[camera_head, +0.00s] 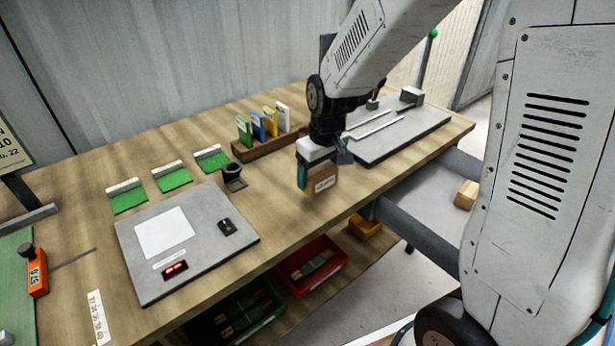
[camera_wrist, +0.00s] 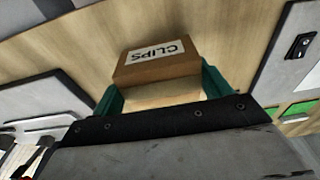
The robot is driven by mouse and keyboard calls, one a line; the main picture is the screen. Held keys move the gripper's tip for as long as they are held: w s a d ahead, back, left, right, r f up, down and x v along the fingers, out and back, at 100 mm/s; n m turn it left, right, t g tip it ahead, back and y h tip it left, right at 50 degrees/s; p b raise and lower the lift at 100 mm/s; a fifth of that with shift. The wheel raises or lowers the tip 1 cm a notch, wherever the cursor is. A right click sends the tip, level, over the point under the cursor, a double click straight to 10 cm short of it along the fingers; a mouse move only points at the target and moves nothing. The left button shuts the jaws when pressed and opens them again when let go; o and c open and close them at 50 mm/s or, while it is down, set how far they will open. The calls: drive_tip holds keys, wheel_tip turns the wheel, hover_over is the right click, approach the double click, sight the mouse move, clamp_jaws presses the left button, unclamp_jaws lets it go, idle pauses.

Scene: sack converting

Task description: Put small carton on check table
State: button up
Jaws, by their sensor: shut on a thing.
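The small carton (camera_head: 322,182) is a brown box with a white label. In the wrist view the carton (camera_wrist: 157,64) shows the label "CLIPS" upside down, between two green fingers. My gripper (camera_head: 312,176) is shut on the carton, near the front edge of the wooden table (camera_head: 85,240). In the wrist view my gripper (camera_wrist: 160,90) has a finger at each side of the carton. Whether the carton's underside touches the tabletop is hard to tell. No sign in view names the check table.
A grey scale plate (camera_head: 202,250) lies left of the carton. A wooden rack (camera_head: 262,146) with coloured cards stands behind, and a grey tray (camera_head: 405,135) lies to the right. Red (camera_head: 335,281) and green (camera_head: 270,316) bins sit below the table edge. An orange device (camera_head: 36,274) stands at left.

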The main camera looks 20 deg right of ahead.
drive_tip(key=w, duration=0.1)
drive_tip(key=w+a, duration=0.1)
drive_tip(key=w, duration=0.1)
drive_tip(key=shift+a+f, duration=0.15)
drive_tip(key=shift+a, duration=0.15)
drive_tip(key=shift+f, duration=1.75)
drive_tip(key=shift+f, duration=0.15)
drive_tip(key=o, duration=1)
